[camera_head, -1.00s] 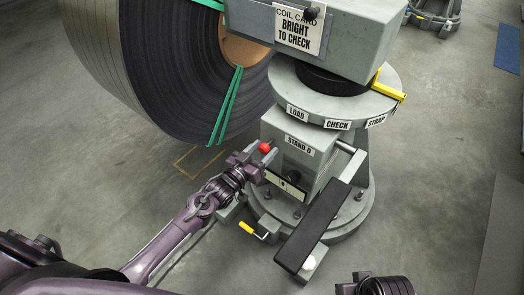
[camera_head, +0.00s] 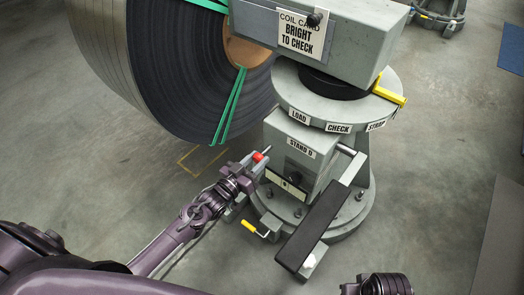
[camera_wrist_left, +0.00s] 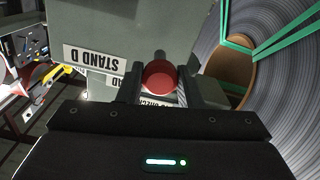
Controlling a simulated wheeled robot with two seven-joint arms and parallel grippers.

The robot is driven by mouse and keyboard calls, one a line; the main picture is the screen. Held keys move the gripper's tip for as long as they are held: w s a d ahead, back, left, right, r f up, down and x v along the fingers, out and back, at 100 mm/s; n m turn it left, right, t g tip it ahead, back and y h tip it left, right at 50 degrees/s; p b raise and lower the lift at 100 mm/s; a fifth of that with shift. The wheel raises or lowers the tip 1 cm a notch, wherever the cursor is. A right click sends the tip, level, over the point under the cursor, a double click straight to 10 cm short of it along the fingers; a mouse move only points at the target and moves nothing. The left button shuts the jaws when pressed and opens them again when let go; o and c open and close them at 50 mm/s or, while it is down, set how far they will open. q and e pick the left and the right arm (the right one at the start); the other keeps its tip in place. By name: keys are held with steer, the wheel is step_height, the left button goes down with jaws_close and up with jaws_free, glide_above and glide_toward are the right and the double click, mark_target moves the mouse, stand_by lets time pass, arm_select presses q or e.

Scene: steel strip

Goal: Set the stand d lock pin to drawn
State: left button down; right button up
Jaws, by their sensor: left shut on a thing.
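Stand D (camera_head: 300,148) is a grey pedestal, with its name label on the upper block. The lock pin's red knob (camera_head: 258,156) is at the left side of this block. My left gripper (camera_head: 256,161) is shut on the red knob, with a finger on either side. The stand label (camera_wrist_left: 92,60) appears upside down there. Part of my right arm's end (camera_head: 378,285) shows at the bottom edge; its fingers cannot be made out.
A large steel coil (camera_head: 185,70) with green straps hangs at the upper left. A round plate (camera_head: 335,105) marked load, check and strap tops the stand, with a yellow handle (camera_head: 388,94). A black padded arm (camera_head: 312,232) and a small yellow lever (camera_head: 249,226) stick out low.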

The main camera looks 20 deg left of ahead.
arm_select(q)
steer(key=shift+f, duration=0.15)
steer(key=c, duration=1)
jaws_free()
steer(key=shift+s+a, duration=0.1)
steer(key=shift+s, duration=0.1)
steer(key=shift+s, duration=0.15)
steer(key=p+v, duration=0.1)
steer(key=v, duration=0.6)
steer(key=shift+s+a, duration=0.1)
steer(key=shift+s, duration=0.1)
arm_select(e)
step_height(320, 180, down, 4)
steer(key=shift+w+d+f, duration=0.1)
steer(key=shift+w, duration=0.05)
